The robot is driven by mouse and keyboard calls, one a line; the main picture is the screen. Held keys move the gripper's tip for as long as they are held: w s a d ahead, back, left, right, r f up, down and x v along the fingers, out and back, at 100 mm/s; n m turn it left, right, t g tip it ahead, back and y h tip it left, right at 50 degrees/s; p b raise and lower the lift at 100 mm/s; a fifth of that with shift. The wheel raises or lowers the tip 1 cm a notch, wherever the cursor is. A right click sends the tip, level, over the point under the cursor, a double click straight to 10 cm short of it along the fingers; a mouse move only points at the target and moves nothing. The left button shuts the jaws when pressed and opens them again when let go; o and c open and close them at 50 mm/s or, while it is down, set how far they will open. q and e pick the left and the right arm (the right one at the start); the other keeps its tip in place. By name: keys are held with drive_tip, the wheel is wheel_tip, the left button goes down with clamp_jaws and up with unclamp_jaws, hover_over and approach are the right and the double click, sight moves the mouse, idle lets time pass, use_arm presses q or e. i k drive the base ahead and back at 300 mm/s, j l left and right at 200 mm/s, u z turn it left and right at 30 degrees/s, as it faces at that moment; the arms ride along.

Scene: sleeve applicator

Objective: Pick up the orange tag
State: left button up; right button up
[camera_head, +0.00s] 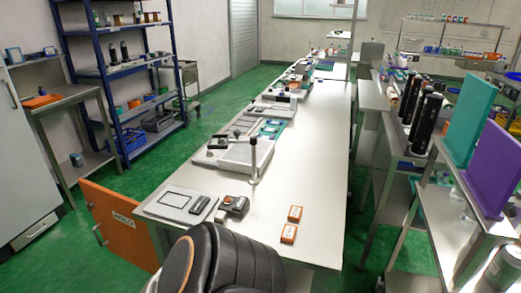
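Two small orange tag-like pieces with pale labels lie flat on the white table. The farther orange piece (295,213) and the nearer orange piece (289,233) are close together but apart, near the table's right edge. I cannot tell which of these the task calls the orange tag. Neither of my grippers is in view.
The long white table (310,160) is bare around the small orange pieces. A grey tray (180,204), a dark device (236,207) and a lever press (254,165) stand to their left. A black ribbed shape (222,262) blocks the near edge. Purple (494,165) and teal (468,122) panels stand right.

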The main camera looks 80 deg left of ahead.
sight(295, 213)
drive_tip(key=u, duration=1.5)
